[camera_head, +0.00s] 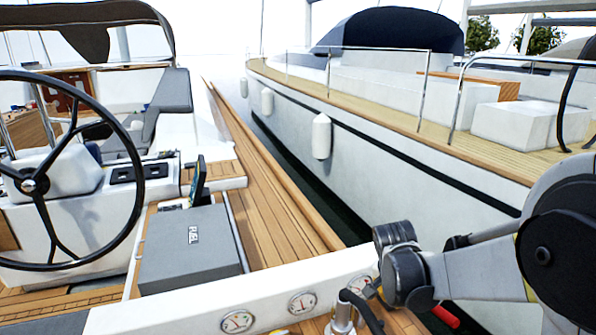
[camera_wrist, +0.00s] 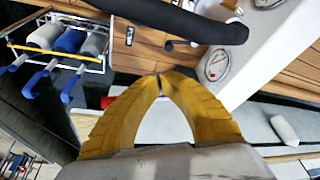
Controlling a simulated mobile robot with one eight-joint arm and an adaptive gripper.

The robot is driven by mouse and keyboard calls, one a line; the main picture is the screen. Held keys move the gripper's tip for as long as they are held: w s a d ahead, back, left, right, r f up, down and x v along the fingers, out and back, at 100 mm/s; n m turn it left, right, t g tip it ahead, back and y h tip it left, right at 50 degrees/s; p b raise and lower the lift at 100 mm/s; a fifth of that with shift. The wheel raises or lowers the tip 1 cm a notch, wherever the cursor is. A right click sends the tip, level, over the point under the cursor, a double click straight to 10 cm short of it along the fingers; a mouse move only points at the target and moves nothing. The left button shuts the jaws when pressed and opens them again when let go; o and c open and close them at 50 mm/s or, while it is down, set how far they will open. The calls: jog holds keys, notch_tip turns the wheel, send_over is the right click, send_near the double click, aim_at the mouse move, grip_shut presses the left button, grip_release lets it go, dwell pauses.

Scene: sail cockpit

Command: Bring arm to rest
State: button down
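My gripper (camera_wrist: 158,78) shows in the wrist view as two yellow ribbed fingers. Their tips meet at the middle of the picture, with nothing visible between them. In the head view my arm (camera_head: 480,260) reaches in from the right edge, bent, beside the white gauge panel. The gripper's fingers cannot be made out there.
A steering wheel (camera_head: 30,185) stands at the left, and a grey box (camera_head: 190,250) lies on the deck. The white panel (camera_head: 275,285) has round gauges. A moored boat (camera_head: 380,150) lies close at right. A wire rack (camera_wrist: 68,20) holds rolled items.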

jog(key=s+a+r+n+t, duration=0.1)
jog(key=s+a+r+n, duration=0.1)
jog(key=s, duration=0.4)
jog(key=s+a+r+n+t+y, duration=0.1)
jog(key=s+a+r+n, duration=0.2)
jog(key=s+r, duration=0.3)
jog(key=s+a+r+n+t+y, duration=0.1)
jog(key=s+a+r+n+t, duration=0.1)
jog(key=s, duration=0.6)
jog(key=shift+a+r+n, duration=0.35)
jog(key=shift+r+n, duration=0.45)
jog(key=shift+r, duration=0.1)
jog(key=c, duration=1.3)
grip_release()
jog(key=shift+s+a+y, duration=0.1)
jog(key=shift+s+y, duration=0.2)
jog(key=n+g+b, duration=0.2)
jog(key=g, duration=0.5)
send_over(381, 322)
notch_tip(381, 322, down, 16)
notch_tip(381, 322, down, 11)
jog(key=b, duration=0.4)
jog(key=shift+s, duration=0.1)
